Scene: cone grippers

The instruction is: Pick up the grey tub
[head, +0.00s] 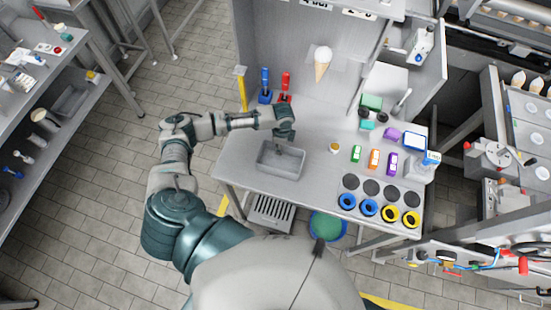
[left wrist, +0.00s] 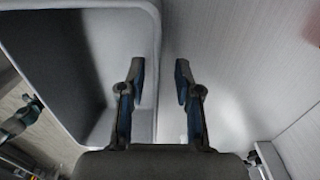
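The grey tub (head: 291,175) is a rectangular open container on the workbench's left part. My left gripper (head: 281,147) is over its far edge, pointing down. In the left wrist view the tub (left wrist: 75,60) fills the left side. There the two fingers of my left gripper (left wrist: 160,75) are apart, with the tub's wall and rim lying between them in the picture. One finger is on the tub's inner side and the other on the outer side. I see no contact with the wall. The tub looks empty. My right gripper is not in view.
The grey workbench (head: 318,185) also bears a small orange-topped jar (head: 334,147), green, orange and purple blocks and several blue and yellow rings (head: 390,214) to the right. Blue and red tools (head: 265,85) stand behind the gripper. Bench between tub and jar is clear.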

